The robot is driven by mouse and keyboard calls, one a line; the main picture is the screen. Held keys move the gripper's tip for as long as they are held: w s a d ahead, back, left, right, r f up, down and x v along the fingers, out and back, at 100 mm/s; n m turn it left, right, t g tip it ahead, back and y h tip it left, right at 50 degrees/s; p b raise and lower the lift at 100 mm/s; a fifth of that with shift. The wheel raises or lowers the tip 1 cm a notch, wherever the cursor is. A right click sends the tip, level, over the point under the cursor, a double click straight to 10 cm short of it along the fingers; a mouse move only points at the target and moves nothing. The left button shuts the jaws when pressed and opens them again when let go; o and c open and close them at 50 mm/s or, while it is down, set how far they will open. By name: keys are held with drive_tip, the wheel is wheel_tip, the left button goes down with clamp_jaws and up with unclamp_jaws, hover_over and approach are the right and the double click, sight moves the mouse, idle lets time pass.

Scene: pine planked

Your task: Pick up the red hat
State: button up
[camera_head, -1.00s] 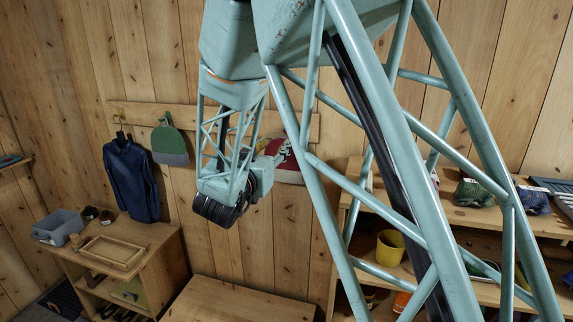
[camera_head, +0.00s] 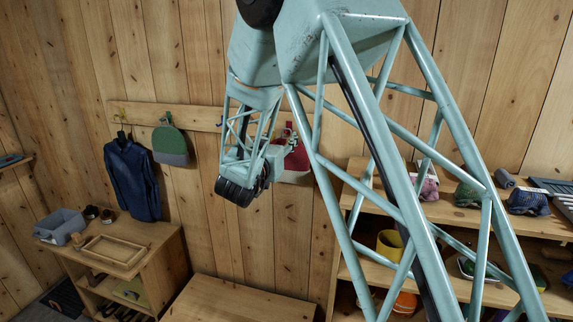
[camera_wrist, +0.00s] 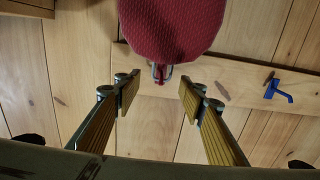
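The hat's edge lies just beyond the fingertips in that view, and I see no contact. In the head view the red hat (camera_head: 298,165) shows behind my arm, its left part hidden. The gripper's fingers are hard to make out there.
The wooden rail (camera_head: 200,118) also carries a green and grey hat (camera_head: 170,142) and a blue jacket (camera_head: 133,180) to the left. A blue hook (camera_wrist: 278,91) sits on the rail in the wrist view. A wooden shelf (camera_head: 362,188) with several items stands at right.

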sight(285, 131)
drive_tip(key=shift+p+x, duration=0.55)
drive_tip(key=shift+x, duration=2.05)
drive_tip(key=shift+a, duration=0.2)
drive_tip(key=shift+c, duration=0.5)
drive_tip(key=c, duration=1)
drive_tip(key=shift+r, duration=0.2)
drive_tip(key=shift+r, duration=0.6)
drive_tip(key=b+v, duration=0.2)
drive_tip(key=v, duration=1.6)
